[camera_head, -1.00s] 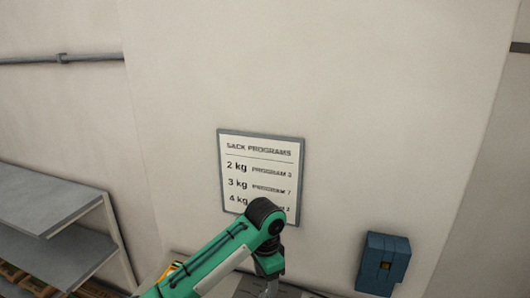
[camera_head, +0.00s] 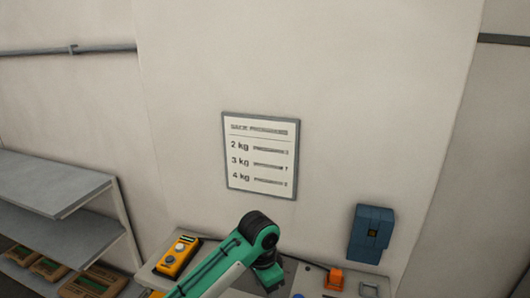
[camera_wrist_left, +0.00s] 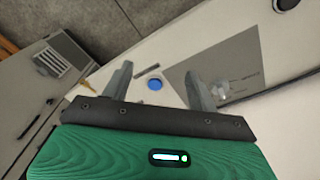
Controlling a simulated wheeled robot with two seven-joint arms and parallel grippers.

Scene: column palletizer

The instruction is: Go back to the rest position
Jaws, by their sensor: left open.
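My left arm comes in from the lower left in the head view, green and grey with a black joint. Its lower end hangs over the grey desk (camera_head: 236,284), and its fingers are hard to make out there. In the left wrist view my left gripper (camera_wrist_left: 158,84) has its two grey fingers spread well apart with nothing between them. A blue round button (camera_wrist_left: 154,84) shows beyond them, on the surface below. My right gripper is in neither view.
A framed sack programs sign (camera_head: 261,156) and a blue box (camera_head: 370,233) are on the wall. A yellow device (camera_head: 178,257) and an orange item (camera_head: 334,279) are on the desk. Grey shelves (camera_head: 50,183) stand at the left, with several brown crates low down.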

